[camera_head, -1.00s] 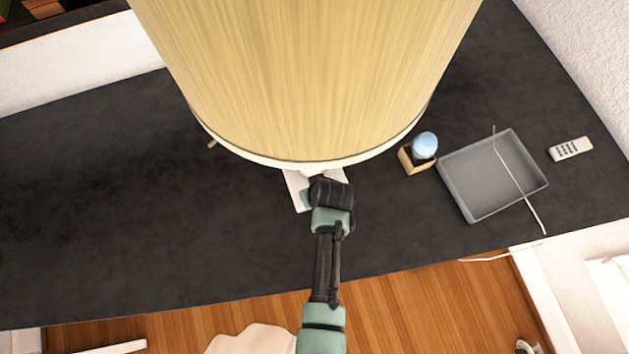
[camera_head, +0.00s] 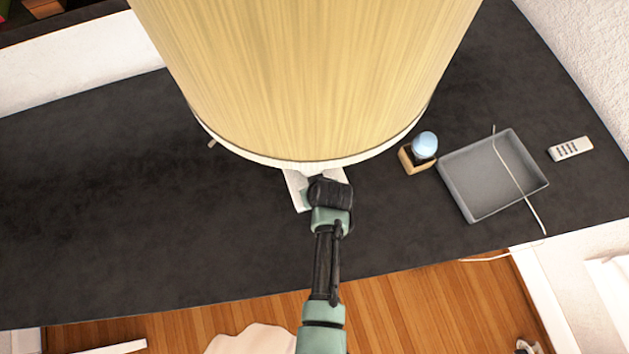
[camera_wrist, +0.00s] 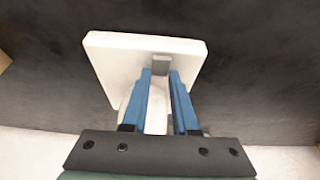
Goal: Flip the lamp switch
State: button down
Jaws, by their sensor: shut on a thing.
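The lamp has a large pale yellow shade (camera_head: 310,80) that fills the upper middle of the head view. Its white square base (camera_head: 296,188) shows partly below the shade's rim. In the wrist view the white base (camera_wrist: 110,60) is in front of my gripper, with a small grey switch (camera_wrist: 160,63) on it. My gripper (camera_wrist: 160,74) has its two blue fingertips at either side of the switch and is shut on it. In the head view my gripper's fingertips are hidden. A white rounded part (camera_wrist: 152,110) shows between the fingers.
On the dark tabletop (camera_head: 100,210), a small wooden holder (camera_head: 414,163) with a light blue ball (camera_head: 424,145), a grey tray (camera_head: 490,180) with a white cable across it, and a remote (camera_head: 570,149) are at the right. The table's left side is clear.

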jog(key=shift+s+f+t+y+b, duration=0.3)
jog(key=shift+s+f+t+b, duration=0.1)
jog(key=shift+t+b, duration=0.5)
jog(key=shift+d+t+b, duration=0.1)
jog(key=shift+t+b, duration=0.2)
jog(key=shift+b, duration=0.4)
jog(key=shift+s+r+t+y+b, duration=0.1)
jog(key=shift+r+t+y+b, duration=0.2)
jog(key=shift+t+b, duration=0.25)
jog(key=c, duration=0.7)
grip_release()
jog(key=v, duration=1.3)
jog(key=shift+d, duration=0.1)
